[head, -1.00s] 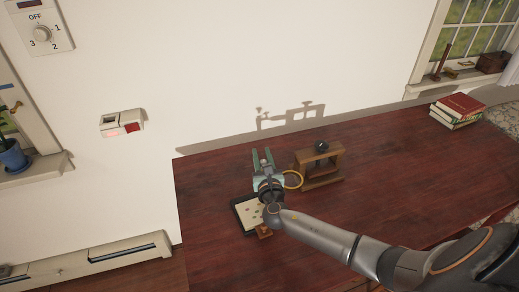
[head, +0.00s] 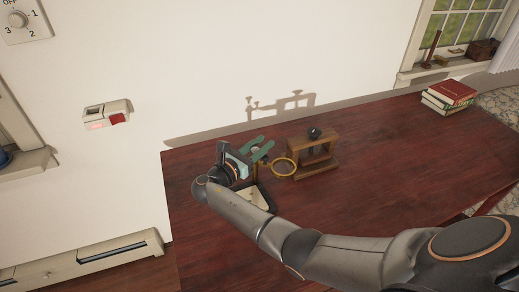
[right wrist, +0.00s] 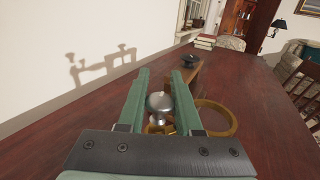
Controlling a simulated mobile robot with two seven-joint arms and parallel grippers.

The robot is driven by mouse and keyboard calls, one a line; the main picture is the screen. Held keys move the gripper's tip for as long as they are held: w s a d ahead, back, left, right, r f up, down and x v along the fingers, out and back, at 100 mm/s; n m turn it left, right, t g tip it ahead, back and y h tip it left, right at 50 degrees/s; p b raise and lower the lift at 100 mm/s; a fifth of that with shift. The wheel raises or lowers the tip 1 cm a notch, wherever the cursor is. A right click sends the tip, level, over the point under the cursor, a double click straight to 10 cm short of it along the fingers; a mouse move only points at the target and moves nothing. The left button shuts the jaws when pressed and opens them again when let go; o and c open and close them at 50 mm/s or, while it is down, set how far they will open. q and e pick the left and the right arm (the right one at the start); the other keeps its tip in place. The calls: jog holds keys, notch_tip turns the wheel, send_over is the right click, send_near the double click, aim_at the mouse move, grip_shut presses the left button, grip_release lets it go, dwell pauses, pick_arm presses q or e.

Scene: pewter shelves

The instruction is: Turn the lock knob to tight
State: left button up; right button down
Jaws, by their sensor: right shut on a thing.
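My right gripper (head: 262,149) reaches in over the table, and its green fingers point away to the right. In the right wrist view the fingers (right wrist: 163,90) stand either side of a round silver knob (right wrist: 160,102) on a brass-coloured mount (right wrist: 160,127), and they are shut on this knob. In the head view the gripper mostly hides the knob. A brass ring (head: 285,159) sticks out beside the mount; it also shows in the right wrist view (right wrist: 232,118). I see no tight marking or pointer on the knob. My left gripper is not in view.
A wooden frame (head: 333,163) with a black knob (head: 315,133) on top stands just right of the ring. A pale-topped tray (head: 268,191) lies partly under my arm. Books (head: 450,96) lie at the far right. The wall is close behind; the table's right side is clear.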

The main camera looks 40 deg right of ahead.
jog(key=shift+s+m+g+b, duration=0.15)
jog(key=shift+m+g+b, duration=0.55)
jog(key=shift+g, duration=0.3)
jog(key=shift+d+g+h, duration=0.1)
jog(key=shift+g+h, duration=0.2)
jog(key=shift+g, duration=0.1)
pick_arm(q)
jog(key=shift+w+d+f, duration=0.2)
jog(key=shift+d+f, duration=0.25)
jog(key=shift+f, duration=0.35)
pick_arm(e)
jog(key=shift+s+r+m, duration=0.1)
jog(key=shift+m, duration=0.2)
jog(key=c, duration=0.6)
grip_release()
pick_arm(q)
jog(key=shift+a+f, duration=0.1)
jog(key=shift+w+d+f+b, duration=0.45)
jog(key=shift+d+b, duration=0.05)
jog(key=shift+b, duration=0.65)
pick_arm(e)
jog(key=a, duration=0.8)
jog(key=s+a, duration=0.1)
jog(key=a, duration=0.3)
jog(key=shift+a, duration=0.25)
